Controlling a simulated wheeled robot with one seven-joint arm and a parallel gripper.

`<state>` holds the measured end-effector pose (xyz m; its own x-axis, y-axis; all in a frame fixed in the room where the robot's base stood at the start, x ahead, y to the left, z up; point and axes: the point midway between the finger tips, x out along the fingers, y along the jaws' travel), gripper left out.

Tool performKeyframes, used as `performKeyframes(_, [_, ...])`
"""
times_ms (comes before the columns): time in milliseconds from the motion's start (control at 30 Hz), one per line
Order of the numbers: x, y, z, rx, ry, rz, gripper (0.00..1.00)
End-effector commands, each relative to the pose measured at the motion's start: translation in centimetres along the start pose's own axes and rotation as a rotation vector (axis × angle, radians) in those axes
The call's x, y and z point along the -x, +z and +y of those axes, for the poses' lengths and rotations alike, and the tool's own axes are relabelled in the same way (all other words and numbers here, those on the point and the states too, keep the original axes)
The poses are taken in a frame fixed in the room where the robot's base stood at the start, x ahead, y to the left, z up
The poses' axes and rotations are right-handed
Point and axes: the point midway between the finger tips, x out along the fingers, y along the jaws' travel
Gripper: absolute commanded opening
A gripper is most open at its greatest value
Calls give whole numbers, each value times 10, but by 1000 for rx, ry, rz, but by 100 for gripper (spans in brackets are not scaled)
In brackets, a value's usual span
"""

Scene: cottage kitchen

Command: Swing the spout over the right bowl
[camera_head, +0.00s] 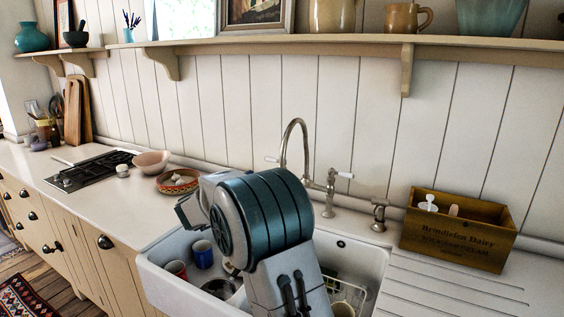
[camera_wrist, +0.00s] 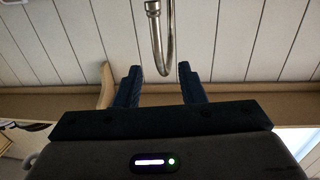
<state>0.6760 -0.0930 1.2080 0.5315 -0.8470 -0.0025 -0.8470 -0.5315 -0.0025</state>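The metal spout (camera_head: 296,126) of the tap rises in a tall arch behind the white sink (camera_head: 163,281). In the wrist view the spout (camera_wrist: 165,62) hangs into the picture as a curved tube, its bend between my two dark fingertips. My gripper (camera_wrist: 158,69) is open, with space on both sides of the tube; I see no contact. In the head view my arm covers the sink's middle, and my fingers cannot be made out. The sink's right part (camera_head: 372,268) shows a wire rack; its left part holds a red mug (camera_head: 177,269) and a blue mug (camera_head: 202,254).
A wooden crate (camera_head: 458,252) stands right of the sink, beside the grooved drainboard (camera_head: 440,291). A shelf (camera_head: 330,41) with pottery runs above the tap. A hob (camera_head: 92,169), a pink bowl (camera_head: 152,162) and a patterned basket (camera_head: 178,182) are on the left counter.

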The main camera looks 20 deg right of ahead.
Motion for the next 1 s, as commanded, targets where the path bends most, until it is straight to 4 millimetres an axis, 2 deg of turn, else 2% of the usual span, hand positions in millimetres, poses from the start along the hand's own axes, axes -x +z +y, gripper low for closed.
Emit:
performKeyframes(133, [-9,1,3,8,30,2,36])
performKeyframes(233, [-23,0,4,7,30,2,36])
performKeyframes(500, [-82,-1,6,6,30,2,36])
performKeyframes(700, [-117,-1,6,5,28,3,36])
performKeyframes(833, [-131,0,6,5,25,3,36])
performKeyframes(1000, [-138,1,6,6,25,3,36])
